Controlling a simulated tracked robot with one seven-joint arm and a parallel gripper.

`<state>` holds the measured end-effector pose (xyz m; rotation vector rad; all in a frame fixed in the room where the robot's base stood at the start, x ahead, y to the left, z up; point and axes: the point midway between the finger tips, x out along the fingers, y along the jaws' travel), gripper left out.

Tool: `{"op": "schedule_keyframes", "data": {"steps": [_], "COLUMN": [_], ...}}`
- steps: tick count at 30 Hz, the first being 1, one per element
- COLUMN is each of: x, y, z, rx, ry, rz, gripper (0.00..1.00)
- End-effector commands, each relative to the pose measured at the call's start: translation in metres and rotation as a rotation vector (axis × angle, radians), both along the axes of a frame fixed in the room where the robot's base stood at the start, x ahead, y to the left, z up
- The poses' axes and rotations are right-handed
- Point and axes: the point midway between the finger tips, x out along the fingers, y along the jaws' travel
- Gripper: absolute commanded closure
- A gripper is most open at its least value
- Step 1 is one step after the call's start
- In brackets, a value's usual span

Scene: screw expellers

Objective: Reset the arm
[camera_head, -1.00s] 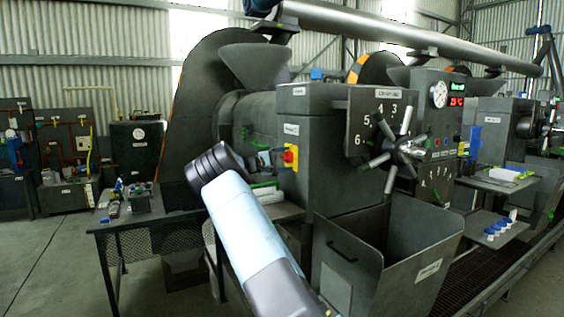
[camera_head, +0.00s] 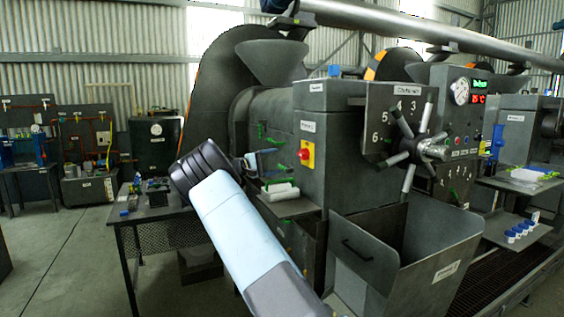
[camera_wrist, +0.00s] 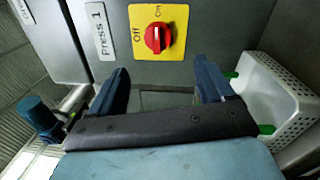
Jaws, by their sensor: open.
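My gripper (camera_wrist: 162,84) is open and empty in the wrist view, its two dark blue fingers apart. Between and beyond them is a red rotary switch (camera_wrist: 157,38) on a yellow plate marked Off and On, on the grey face of Press 1. The fingers appear apart from the switch. In the head view the switch (camera_head: 307,153) is on the press's near side (camera_head: 340,140). My light blue arm (camera_head: 240,222) reaches up from the bottom, bent at a black joint, and mostly hides the gripper.
A white perforated basket (camera_wrist: 268,95) is close to the right finger in the wrist view. In the head view a grey hopper bin (camera_head: 420,262) stands right of my arm, and a low dark table (camera_head: 165,213) left of it.

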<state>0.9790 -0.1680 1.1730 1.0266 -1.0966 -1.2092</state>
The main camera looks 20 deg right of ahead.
Motion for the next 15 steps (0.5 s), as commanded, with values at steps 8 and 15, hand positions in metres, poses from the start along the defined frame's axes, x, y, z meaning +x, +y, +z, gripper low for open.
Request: {"op": "schedule_keyframes", "data": {"steps": [8,15], "x": [-0.0005,-0.0005], "y": [0.0107,0.0105], "z": [-0.0013,-0.0012], "rx": [0.000,0.000], "ry": [0.000,0.000], "rz": [-0.001,-0.001], "gripper": [0.19,0.19]}}
